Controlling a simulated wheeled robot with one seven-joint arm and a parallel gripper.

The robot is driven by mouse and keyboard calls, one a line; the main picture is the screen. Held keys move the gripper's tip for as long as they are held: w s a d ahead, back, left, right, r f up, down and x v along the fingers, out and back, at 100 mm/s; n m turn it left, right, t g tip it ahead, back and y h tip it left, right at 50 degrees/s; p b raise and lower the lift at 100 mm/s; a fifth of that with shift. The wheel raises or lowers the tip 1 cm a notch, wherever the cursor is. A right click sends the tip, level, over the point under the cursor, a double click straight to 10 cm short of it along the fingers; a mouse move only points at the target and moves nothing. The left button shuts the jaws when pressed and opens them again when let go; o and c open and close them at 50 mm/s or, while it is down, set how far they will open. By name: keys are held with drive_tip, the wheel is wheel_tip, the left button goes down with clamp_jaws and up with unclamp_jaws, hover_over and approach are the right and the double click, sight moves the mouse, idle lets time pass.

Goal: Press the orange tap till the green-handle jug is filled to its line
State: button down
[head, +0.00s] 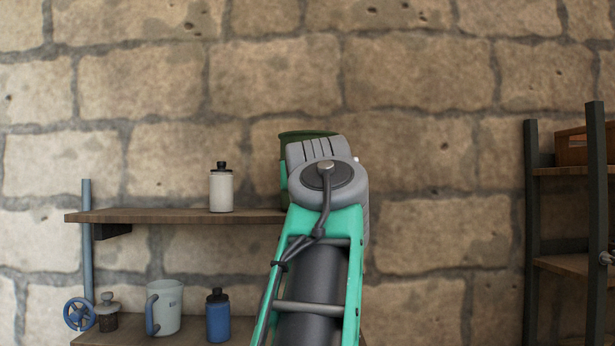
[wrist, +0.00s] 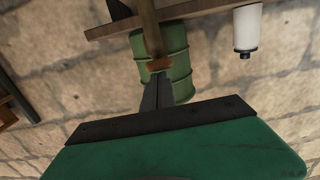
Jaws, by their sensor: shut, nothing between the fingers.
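A green barrel (head: 308,134) stands on the upper shelf in the head view, mostly behind my arm. It shows upside down in the wrist view (wrist: 178,55). A small orange-brown part, seemingly the orange tap (wrist: 159,64), is in front of the barrel. My gripper (wrist: 160,77) is shut and empty, its fingertips close to this part; I cannot tell whether they touch. In the head view my arm hides the gripper and tap. The green-handle jug is not visible in either view.
The upper shelf (head: 150,216) holds a white bottle (head: 221,190). Below are a blue-handled jug (head: 166,307), a blue bottle (head: 218,316) and a small jar (head: 107,313). A blue handwheel (head: 79,314) is at left. A dark rack (head: 530,230) stands at right.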

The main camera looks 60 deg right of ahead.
drive_tip(key=shift+d+f, duration=0.15)
drive_tip(key=shift+f, duration=0.05)
idle(0.4)
wheel_tip(320, 180, up, 5)
drive_tip(key=a+p, duration=0.1)
drive_tip(key=p, duration=0.4)
drive_tip(key=b+v, duration=0.1)
drive_tip(key=v, duration=0.9)
drive_tip(key=shift+s+f, duration=0.55)
